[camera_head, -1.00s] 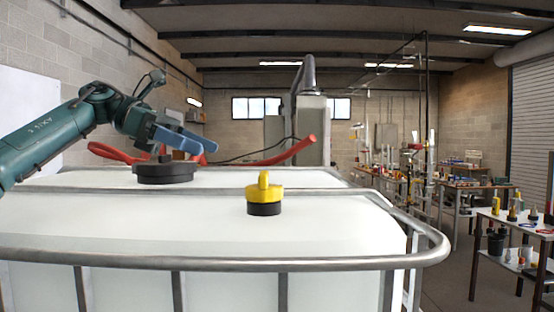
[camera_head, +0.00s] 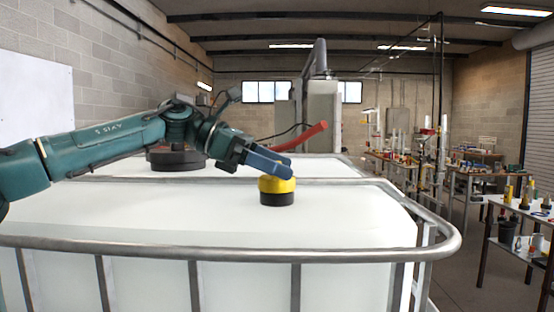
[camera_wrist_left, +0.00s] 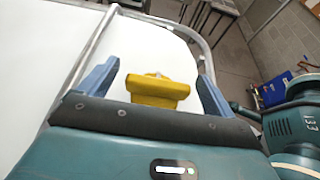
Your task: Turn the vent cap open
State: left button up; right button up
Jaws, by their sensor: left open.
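The vent cap (camera_head: 277,186) is yellow on a black base and stands upright on top of the white tank (camera_head: 345,215). In the left wrist view the yellow cap (camera_wrist_left: 157,92) lies between the two blue fingers, with a gap on each side. My left gripper (camera_head: 270,161) is open, and its blue fingers cover the cap's raised handle in the head view. I cannot tell from the head view whether they touch the cap. My right gripper is not in view.
A large black lid (camera_head: 176,160) sits further back on the tank, partly behind my left arm. A metal rail (camera_head: 200,248) runs around the tank's top edge. A red lever (camera_head: 305,136) rises behind. Worktables with tools stand at the right.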

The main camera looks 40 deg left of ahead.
pick_arm(q)
jog(key=shift+w+d, duration=0.1)
jog(key=shift+d, duration=0.05)
jog(key=shift+c, duration=0.2)
jog(key=c, duration=0.9)
jog(key=shift+c, duration=0.2)
jog(key=shift+f, duration=0.1)
